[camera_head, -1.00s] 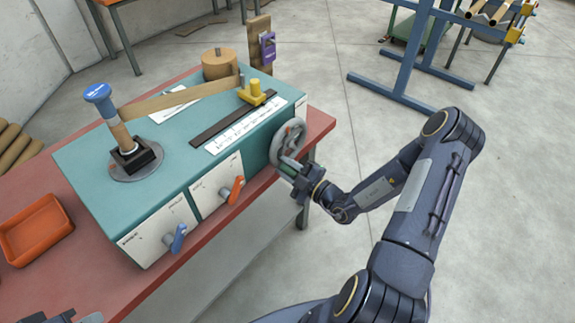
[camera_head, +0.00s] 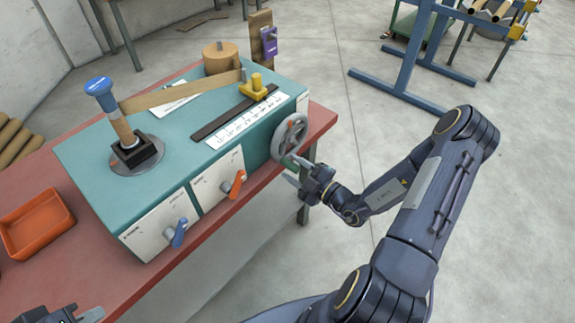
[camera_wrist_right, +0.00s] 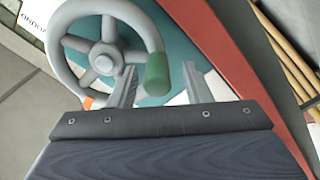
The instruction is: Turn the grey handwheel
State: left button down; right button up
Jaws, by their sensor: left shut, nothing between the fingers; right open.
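The grey handwheel (camera_head: 290,137) is on the right end of the teal machine box (camera_head: 100,165). In the right wrist view the handwheel (camera_wrist_right: 103,60) shows its spokes, its hub and a green handle (camera_wrist_right: 157,75) on its rim. My right gripper (camera_head: 298,168) is open just in front of the wheel's lower rim. In the wrist view its two fingers (camera_wrist_right: 160,90) stand on either side of the green handle, with gaps; I cannot tell whether either touches it. My left gripper (camera_head: 82,316) is shut and empty at the bottom left edge, mostly cut off.
An orange lever (camera_head: 237,184) and a blue lever (camera_head: 179,233) stick out of the machine's front. A blue-topped spindle (camera_head: 110,105) and a yellow guide (camera_head: 258,88) stand on top. An orange tray (camera_head: 36,222) lies on the red table (camera_head: 85,285).

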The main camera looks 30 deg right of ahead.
jog(key=v, duration=0.4)
jog(key=shift+s+d, duration=0.1)
jog(key=shift+s, duration=0.3)
